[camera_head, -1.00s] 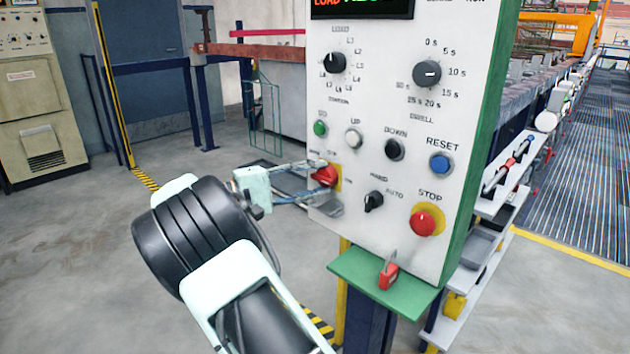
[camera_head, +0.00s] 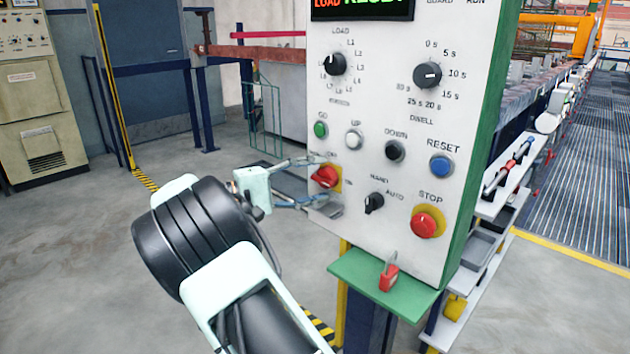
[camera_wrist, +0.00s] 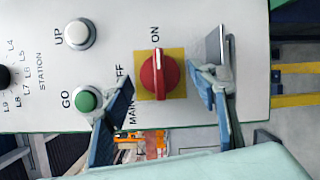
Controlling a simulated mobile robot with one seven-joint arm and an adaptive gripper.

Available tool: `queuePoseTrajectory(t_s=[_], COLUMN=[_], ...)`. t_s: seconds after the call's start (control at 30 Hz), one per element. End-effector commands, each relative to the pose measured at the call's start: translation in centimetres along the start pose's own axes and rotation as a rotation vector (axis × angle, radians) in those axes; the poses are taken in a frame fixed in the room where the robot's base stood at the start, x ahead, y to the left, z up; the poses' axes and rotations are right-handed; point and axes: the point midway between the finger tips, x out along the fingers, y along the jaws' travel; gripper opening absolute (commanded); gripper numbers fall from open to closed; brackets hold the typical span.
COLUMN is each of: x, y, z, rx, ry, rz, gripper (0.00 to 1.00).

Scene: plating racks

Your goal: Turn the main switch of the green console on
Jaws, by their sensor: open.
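The green console (camera_head: 467,160) has a white front panel. Its main switch (camera_head: 325,177) is a red rotary knob on a yellow plate at the panel's lower left. In the wrist view the knob (camera_wrist: 158,75) has its ridge upright, with a pale mark at the end towards the ON label; the OFF label is partly hidden by a finger. My gripper (camera_head: 321,184) is open, with one finger above and one below the knob. In the wrist view my gripper (camera_wrist: 164,88) shows a finger on each side, with gaps to the knob.
Close by are the green GO button (camera_head: 321,129), the white UP button (camera_head: 354,139) and the black HAND/AUTO selector (camera_head: 374,203). The red STOP button (camera_head: 424,224) is at lower right. A green shelf with a red padlock (camera_head: 389,277) juts out below. Floor at left is clear.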

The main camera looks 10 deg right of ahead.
Motion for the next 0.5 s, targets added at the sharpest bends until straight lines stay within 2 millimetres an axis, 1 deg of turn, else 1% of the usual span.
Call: queuePoseTrajectory(t_s=[0.07,0.17,0.27,0.5], x=[-0.1,-0.9,-2.6,-7.8], y=[0.0,0.0,0.0,0.0], z=[0.0,0.0,-0.1,-0.1], rx=[0.000,0.000,0.001,0.001], ry=[0.000,0.001,0.004,0.004], rz=[0.000,0.001,0.001,0.001], gripper=[0.53,0.53,0.53,0.53])
